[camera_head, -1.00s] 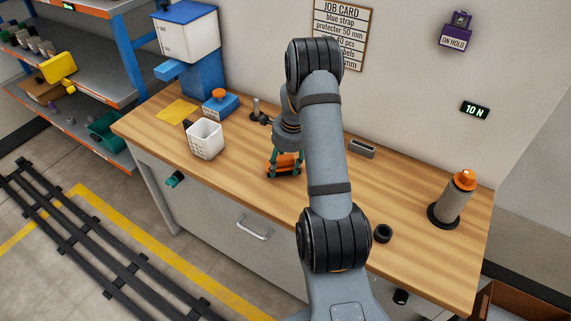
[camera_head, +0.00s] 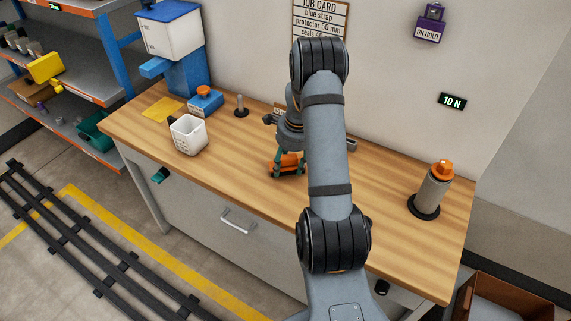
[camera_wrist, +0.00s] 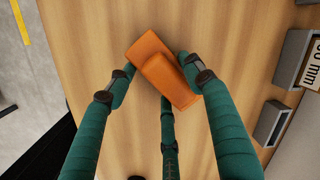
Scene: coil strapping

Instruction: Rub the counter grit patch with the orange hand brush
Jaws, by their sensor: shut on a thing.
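The orange hand brush (camera_wrist: 160,68) is between the green fingers of my gripper (camera_wrist: 158,80) in the wrist view. The fingers are shut on it, and it lies tilted across the picture. In the head view the brush (camera_head: 290,161) and my gripper (camera_head: 288,167) are low over the middle of the wooden counter (camera_head: 240,178), partly behind my arm. I cannot tell whether the brush touches the wood. I cannot make out the grit patch in either view; my arm hides part of the counter.
A white bin (camera_head: 188,135), a blue box with an orange knob (camera_head: 205,101) and a small dark post (camera_head: 241,107) stand left on the counter. A grey cylinder with an orange top (camera_head: 431,190) stands right. A dark holder (camera_wrist: 271,123) is near the wall. The counter's front middle is clear.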

